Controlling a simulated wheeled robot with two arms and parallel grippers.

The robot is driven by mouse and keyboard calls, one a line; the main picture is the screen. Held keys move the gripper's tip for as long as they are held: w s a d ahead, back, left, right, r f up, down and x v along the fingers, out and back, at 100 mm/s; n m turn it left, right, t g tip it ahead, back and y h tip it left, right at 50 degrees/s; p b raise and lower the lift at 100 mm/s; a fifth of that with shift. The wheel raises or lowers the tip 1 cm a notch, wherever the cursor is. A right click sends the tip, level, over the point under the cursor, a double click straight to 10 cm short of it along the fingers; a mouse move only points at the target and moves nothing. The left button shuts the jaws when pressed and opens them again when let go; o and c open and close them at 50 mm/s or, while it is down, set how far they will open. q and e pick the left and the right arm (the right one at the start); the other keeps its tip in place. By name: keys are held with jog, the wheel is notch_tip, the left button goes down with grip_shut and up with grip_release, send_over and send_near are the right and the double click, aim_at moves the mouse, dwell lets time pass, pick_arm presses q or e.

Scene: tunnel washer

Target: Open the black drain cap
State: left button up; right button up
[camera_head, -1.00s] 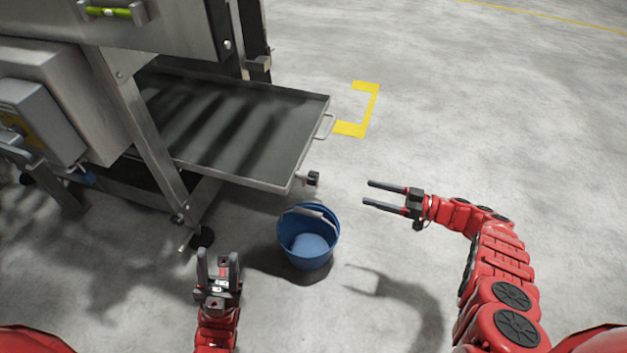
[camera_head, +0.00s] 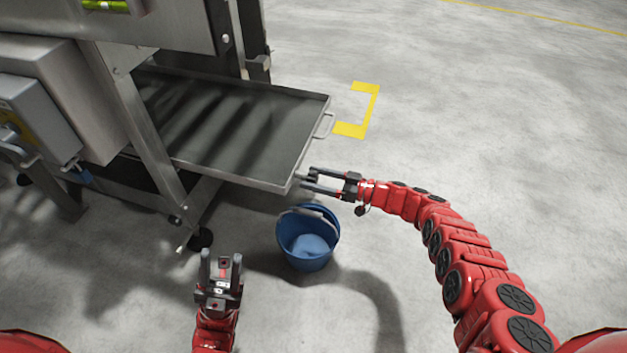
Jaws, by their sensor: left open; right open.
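The black drain cap (camera_head: 312,178) is on the front corner of the metal tray (camera_head: 235,133), above the blue bucket. It is now mostly hidden by my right gripper. My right gripper (camera_head: 306,180) is open, with its two fingers pointing left at the tray corner, one on each side of the cap as seen from here. I cannot tell whether the fingers touch it. My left gripper (camera_head: 221,258) is open and empty, pointing up, low in the view and left of the bucket.
A blue bucket (camera_head: 308,238) stands on the floor below the tray corner. The steel washer frame (camera_head: 150,145) and a grey control box (camera_head: 38,120) are at the left. The tray has a side handle (camera_head: 324,125). A yellow floor mark (camera_head: 366,110) lies beyond; the floor at right is clear.

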jog(key=shift+w+a, duration=0.1)
jog(key=shift+a, duration=0.2)
jog(key=shift+r, duration=0.1)
grip_shut()
